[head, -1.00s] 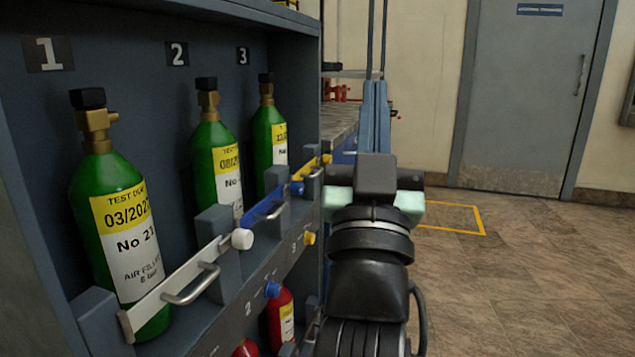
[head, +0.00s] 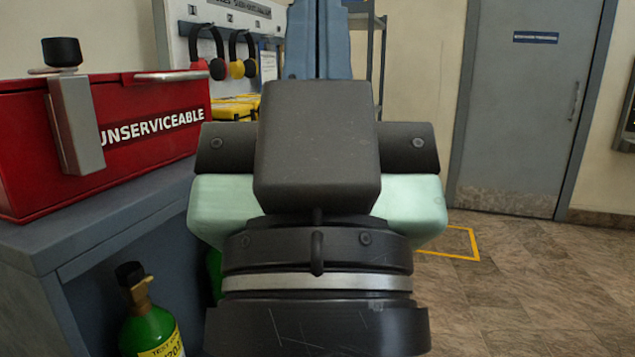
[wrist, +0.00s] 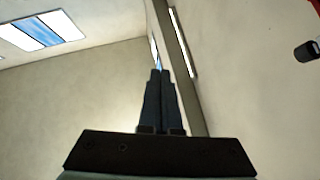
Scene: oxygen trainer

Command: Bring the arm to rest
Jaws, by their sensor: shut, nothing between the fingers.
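My gripper (head: 318,40) stands large in the middle of the head view, seen from behind, with its blue-grey fingers pointing up and away. In the wrist view my gripper (wrist: 160,75) has its two fingers side by side, touching, with nothing between them. Its fingers point toward the upper wall and ceiling. It is to the right of the red box and touches nothing that I can see.
A red box marked UNSERVICEABLE (head: 150,125) sits on a grey cabinet (head: 110,235) at left. A green cylinder (head: 148,330) stands inside below. Ear defenders (head: 207,52) hang on a board behind. Floor (head: 540,285) at right is clear; a grey door (head: 530,110) stands beyond.

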